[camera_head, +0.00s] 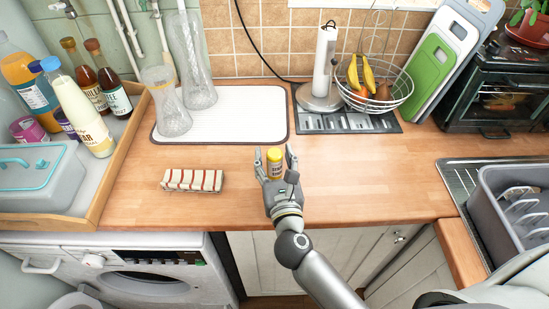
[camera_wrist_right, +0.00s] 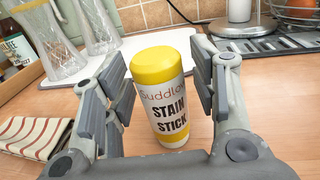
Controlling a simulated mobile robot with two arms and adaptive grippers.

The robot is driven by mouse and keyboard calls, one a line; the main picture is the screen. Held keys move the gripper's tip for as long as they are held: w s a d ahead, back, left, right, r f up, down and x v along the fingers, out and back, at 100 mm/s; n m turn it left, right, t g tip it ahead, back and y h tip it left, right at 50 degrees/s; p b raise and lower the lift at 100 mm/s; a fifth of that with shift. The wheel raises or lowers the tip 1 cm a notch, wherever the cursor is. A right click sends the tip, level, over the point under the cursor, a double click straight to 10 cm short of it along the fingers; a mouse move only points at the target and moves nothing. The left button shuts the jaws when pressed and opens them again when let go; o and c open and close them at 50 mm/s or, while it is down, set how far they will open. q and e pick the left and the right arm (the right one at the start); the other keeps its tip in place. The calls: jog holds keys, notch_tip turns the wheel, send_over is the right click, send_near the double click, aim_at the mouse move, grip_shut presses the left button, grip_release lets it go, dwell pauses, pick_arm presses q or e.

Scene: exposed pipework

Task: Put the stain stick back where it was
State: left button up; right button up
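The stain stick (camera_head: 274,163) is a white and yellow cylinder with a yellow cap, upright above or on the wooden counter in front of the white drying mat. It also shows in the right wrist view (camera_wrist_right: 165,100), its label facing me. My right gripper (camera_head: 275,165) has its fingers on either side of the stick. In the right wrist view my right gripper (camera_wrist_right: 163,90) looks open, with a gap at the stick's right side and the left finger close to it. Whether the stick's base touches the counter is hard to tell. My left gripper is not in view.
A striped folded cloth (camera_head: 192,180) lies left of the gripper. Glass vases (camera_head: 168,105) stand on the white mat (camera_head: 240,115). A wooden tray (camera_head: 100,200) with several bottles is at left. A paper towel holder (camera_head: 322,65) and fruit basket (camera_head: 398,95) stand behind. The counter right of the gripper is clear.

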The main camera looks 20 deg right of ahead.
jog(key=shift+r, duration=0.2)
jog(key=shift+s+f, duration=0.15)
jog(key=shift+s, duration=0.1)
jog(key=s+b, duration=0.1)
jog(key=s, duration=0.2)
jog(key=s+a+b, duration=0.1)
jog(key=s, duration=0.3)
jog(key=s+b, duration=0.1)
jog(key=s, duration=0.2)
jog(key=shift+s+a, duration=0.15)
jog(key=shift+a, duration=0.15)
jog(key=shift+s, duration=0.55)
jog(key=shift+a, duration=0.1)
